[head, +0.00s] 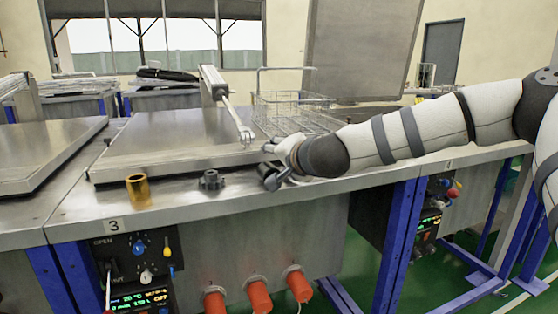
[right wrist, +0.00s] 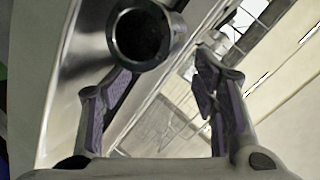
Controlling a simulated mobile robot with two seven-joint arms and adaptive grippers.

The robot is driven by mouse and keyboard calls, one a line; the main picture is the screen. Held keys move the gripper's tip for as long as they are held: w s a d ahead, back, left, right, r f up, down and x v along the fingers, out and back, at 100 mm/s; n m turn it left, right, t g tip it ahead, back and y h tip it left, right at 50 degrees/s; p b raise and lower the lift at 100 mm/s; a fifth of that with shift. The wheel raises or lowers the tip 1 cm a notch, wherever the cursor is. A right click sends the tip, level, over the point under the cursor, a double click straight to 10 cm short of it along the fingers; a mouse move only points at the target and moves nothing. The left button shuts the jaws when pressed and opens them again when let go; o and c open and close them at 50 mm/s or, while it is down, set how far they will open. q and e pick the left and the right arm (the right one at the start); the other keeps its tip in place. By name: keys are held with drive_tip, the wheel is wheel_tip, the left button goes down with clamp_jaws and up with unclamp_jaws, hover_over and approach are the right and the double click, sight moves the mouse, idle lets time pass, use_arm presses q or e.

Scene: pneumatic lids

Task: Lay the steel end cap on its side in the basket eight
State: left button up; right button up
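In the right wrist view a hollow, dark grey metal cylinder, which looks like the steel end cap (right wrist: 142,35), shows its round open mouth to the camera. It lies near my left-hand fingertip there; I see no finger closed on it. My right gripper (right wrist: 165,68) has its two fingers spread apart. In the head view the right gripper (head: 268,162) is over the bench's front edge, and a small dark cylinder beside it may be the cap, partly hidden. A wire basket (head: 290,104) stands behind the gripper; no number is readable on it. My left gripper is out of view.
A tall steel panel (head: 362,48) rises behind the basket. Control panels hang below.

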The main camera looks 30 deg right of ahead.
drive_tip(key=shift+f, duration=0.15)
drive_tip(key=v, duration=1.2)
drive_tip(key=s+a+f+n+g+y, duration=0.1)
drive_tip(key=s+a+f+n+g, duration=0.2)
drive_tip(key=f, duration=0.6)
drive_tip(key=s+a+f+n+g+y+p, duration=0.1)
drive_tip(key=s+a+f+n, duration=0.1)
drive_tip(key=a+f, duration=0.45)
drive_tip(key=s+a+f+n+g+y, duration=0.1)
drive_tip(key=s+a+f+n+g, duration=0.15)
drive_tip(key=f, duration=0.75)
drive_tip(key=s+a+f+n+g+p, duration=0.1)
drive_tip(key=s+a+f+n+g, duration=0.15)
drive_tip(key=s+f, duration=0.95)
use_arm(q)
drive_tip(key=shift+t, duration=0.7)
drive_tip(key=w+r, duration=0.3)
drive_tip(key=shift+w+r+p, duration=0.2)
drive_tip(key=shift+p, duration=0.2)
use_arm(e)
drive_tip(key=s+d+f+n+g, duration=0.1)
drive_tip(key=s+f+g, duration=0.1)
drive_tip(key=s, duration=0.9)
drive_tip(key=s+d+f+n+g, duration=0.1)
drive_tip(key=s+g, duration=0.4)
drive_tip(key=s, duration=0.7)
drive_tip(key=shift+f+n, duration=0.45)
drive_tip(key=shift+n, duration=0.35)
